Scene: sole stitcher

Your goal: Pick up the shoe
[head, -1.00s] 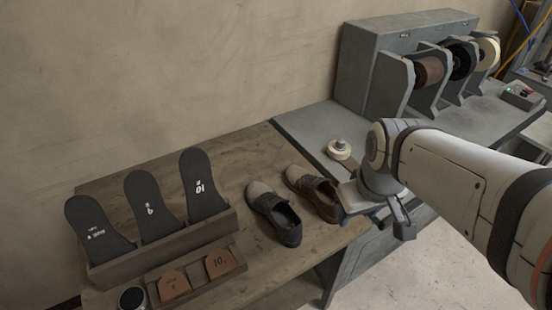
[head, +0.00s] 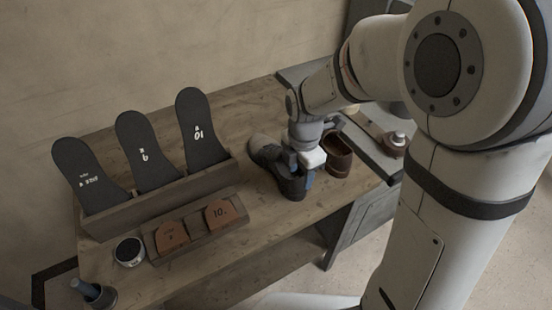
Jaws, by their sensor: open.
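A dark grey shoe (head: 265,150) with a lighter toe lies on the wooden bench, toe pointing to the back left. A brown shoe (head: 339,160) stands just to its right, partly hidden by my arm. My gripper (head: 297,178) points down over the heel and opening of the dark shoe, its jaws open. One finger shows on each side of the heel part. I cannot tell whether they touch the shoe.
Three black soles (head: 147,155) stand in a wooden rack (head: 160,200) on the left. A wooden tray (head: 202,238) with brown pieces, a round tin (head: 129,251) and a dark cup (head: 96,295) are in front. A grey machine table (head: 378,155) is at the right.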

